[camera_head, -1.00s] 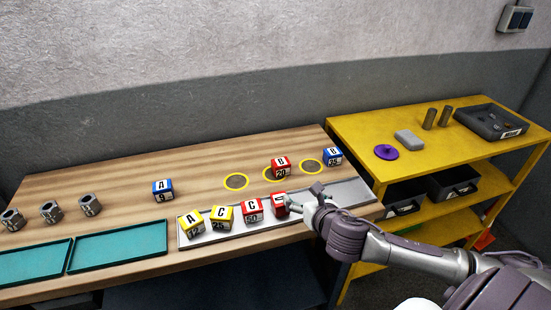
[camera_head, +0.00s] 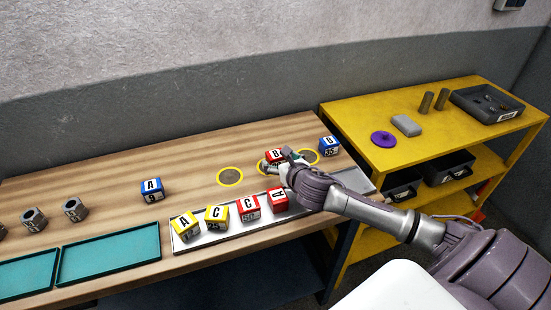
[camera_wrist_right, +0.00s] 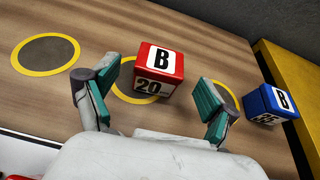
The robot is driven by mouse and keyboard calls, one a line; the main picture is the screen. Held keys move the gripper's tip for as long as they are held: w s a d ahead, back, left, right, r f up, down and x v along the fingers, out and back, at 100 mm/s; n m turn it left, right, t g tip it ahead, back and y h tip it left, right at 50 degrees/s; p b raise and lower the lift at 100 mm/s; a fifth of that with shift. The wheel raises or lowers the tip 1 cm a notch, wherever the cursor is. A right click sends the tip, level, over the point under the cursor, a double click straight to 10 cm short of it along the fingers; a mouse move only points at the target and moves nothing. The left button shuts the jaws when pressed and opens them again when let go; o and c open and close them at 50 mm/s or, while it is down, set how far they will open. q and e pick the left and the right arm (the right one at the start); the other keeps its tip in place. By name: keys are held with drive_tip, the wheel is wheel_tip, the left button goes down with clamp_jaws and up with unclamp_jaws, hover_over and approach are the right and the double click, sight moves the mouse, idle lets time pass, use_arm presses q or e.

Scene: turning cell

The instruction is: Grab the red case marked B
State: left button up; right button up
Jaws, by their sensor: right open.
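The red case marked B (camera_head: 273,156) stands on the middle yellow-ringed spot of the wooden table in the head view, partly hidden by my right gripper. In the right wrist view the red case (camera_wrist_right: 158,72) shows its B and the number 20. My right gripper (camera_head: 285,161) is open in front of it. Its teal finger pads (camera_wrist_right: 158,100) are spread, one to each side of the case's near face, and the case is beyond the fingertips or just between them; I cannot tell if they touch. My left gripper is out of view.
A blue case marked B (camera_head: 329,146) stands just right of the red case. A grey tray (camera_head: 354,180) holds yellow and red cases, including a red one marked A (camera_head: 278,199). A blue case marked A (camera_head: 151,190) and teal trays (camera_head: 110,254) are left. A yellow shelf (camera_head: 350,125) adjoins.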

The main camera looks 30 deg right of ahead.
sight(274, 153)
drive_tip(key=shift+w+d, duration=0.1)
drive_tip(key=shift+w, duration=0.5)
drive_tip(key=p+x, duration=0.1)
drive_tip(key=x, duration=0.3)
drive_tip(key=shift+w, duration=0.2)
drive_tip(key=shift+s, duration=0.1)
drive_tip(key=shift+c, duration=1.3)
drive_tip(key=c, duration=1.1)
drive_tip(key=shift+r, duration=0.1)
